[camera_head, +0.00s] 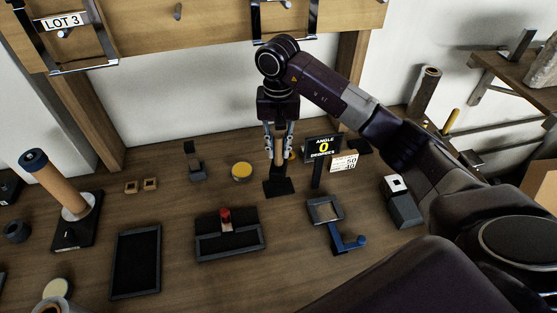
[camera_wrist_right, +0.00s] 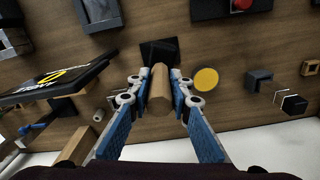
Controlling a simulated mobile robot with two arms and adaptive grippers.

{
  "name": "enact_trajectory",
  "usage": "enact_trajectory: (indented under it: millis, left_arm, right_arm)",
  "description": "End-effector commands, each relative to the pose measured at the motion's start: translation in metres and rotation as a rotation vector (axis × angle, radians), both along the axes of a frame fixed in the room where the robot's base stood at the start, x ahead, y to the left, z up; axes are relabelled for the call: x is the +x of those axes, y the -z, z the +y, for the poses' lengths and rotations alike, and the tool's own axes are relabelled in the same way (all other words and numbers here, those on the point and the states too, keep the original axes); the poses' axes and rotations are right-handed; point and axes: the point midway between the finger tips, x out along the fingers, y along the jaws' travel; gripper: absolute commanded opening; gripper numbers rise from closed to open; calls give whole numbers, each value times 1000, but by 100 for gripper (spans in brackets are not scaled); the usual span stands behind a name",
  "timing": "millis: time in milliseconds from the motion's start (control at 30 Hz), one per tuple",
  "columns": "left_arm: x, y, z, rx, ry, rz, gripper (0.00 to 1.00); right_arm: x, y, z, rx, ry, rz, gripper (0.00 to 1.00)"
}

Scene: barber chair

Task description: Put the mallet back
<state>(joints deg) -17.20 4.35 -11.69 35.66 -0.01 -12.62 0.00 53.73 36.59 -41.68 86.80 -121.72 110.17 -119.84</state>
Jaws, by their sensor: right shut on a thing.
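The mallet shows as a light wooden handle (camera_head: 279,153) standing roughly upright, with a dark block (camera_head: 279,187) at its lower end, at the middle of the workbench. My right gripper (camera_head: 279,140) comes down from above and is shut on the handle. In the right wrist view, the handle (camera_wrist_right: 160,92) sits between the two blue-padded fingers, and the dark block (camera_wrist_right: 160,52) shows beyond it. I cannot tell whether this block is the mallet's head or a stand, nor whether it touches the bench. My left gripper is not in view.
An angle display (camera_head: 322,147) reading 0 stands close to the right of the handle. A yellow disc (camera_head: 242,171) lies to its left. A wooden cylinder (camera_head: 57,185) stands at left.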

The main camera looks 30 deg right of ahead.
Motion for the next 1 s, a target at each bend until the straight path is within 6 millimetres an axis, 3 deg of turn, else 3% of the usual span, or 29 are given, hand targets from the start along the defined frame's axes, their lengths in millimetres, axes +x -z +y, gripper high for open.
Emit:
enact_trajectory:
  millis: [533, 933, 967, 1000]
  left_arm:
    - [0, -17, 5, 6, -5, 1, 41]
    - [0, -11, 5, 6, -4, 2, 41]
    - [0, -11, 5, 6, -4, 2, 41]
    - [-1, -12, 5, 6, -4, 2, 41]
  right_arm:
    - [0, 57, 0, 2, 1, 0, 0]
    - [1, 64, 0, 0, 0, -4, 0]
    - [0, 65, 0, 0, 0, -2, 20]
    - [0, 64, 0, 0, 0, -2, 24]
